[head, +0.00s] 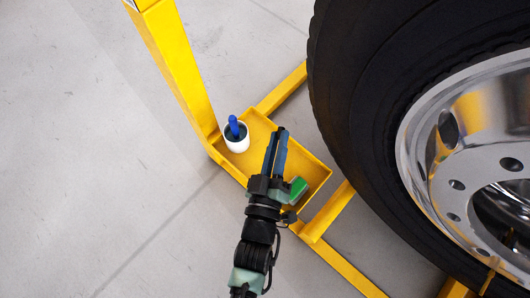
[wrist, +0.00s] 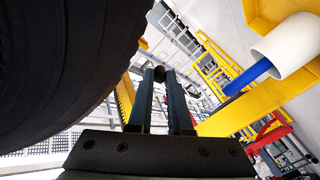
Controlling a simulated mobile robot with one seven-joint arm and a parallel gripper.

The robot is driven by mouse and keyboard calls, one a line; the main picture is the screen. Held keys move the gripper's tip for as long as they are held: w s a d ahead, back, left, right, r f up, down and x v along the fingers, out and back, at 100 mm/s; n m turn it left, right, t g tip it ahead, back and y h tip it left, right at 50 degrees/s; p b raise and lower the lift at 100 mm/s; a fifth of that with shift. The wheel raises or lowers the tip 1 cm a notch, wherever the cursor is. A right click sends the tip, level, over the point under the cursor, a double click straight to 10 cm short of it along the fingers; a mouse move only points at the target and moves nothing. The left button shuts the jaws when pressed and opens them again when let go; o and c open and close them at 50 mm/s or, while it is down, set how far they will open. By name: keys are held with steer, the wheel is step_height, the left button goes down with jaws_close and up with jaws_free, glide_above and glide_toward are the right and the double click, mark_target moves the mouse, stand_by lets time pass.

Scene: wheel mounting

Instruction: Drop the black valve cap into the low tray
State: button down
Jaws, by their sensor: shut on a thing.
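The low tray (head: 314,172) is yellow, shallow and fixed to the yellow stand beside the big wheel. My gripper (head: 282,131) shows over the tray in the head view, its two dark fingers pointing up the picture. In the wrist view my gripper (wrist: 160,80) is shut on a small dark round thing, the black valve cap (wrist: 160,73), held at the fingertips. The cap cannot be made out in the head view. How high the fingers are above the tray floor is hard to tell.
A green block (head: 298,190) shows at the tray's near right. The black tyre (head: 350,90) is close on the right, and the yellow post (head: 180,65) rises behind the cup.

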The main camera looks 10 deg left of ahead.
step_height(320, 180, down, 8)
steer(key=b, duration=0.7)
steer(key=shift+f, duration=0.15)
steer(key=c, duration=0.8)
jaws_free()
steer(key=shift+o, duration=0.2)
steer(key=shift+s, duration=0.1)
steer(key=s+a+p, duration=0.1)
steer(key=s+p, duration=0.4)
steer(key=s, duration=0.7)
steer(key=shift+s+a, duration=0.2)
steer(key=shift+s, duration=0.15)
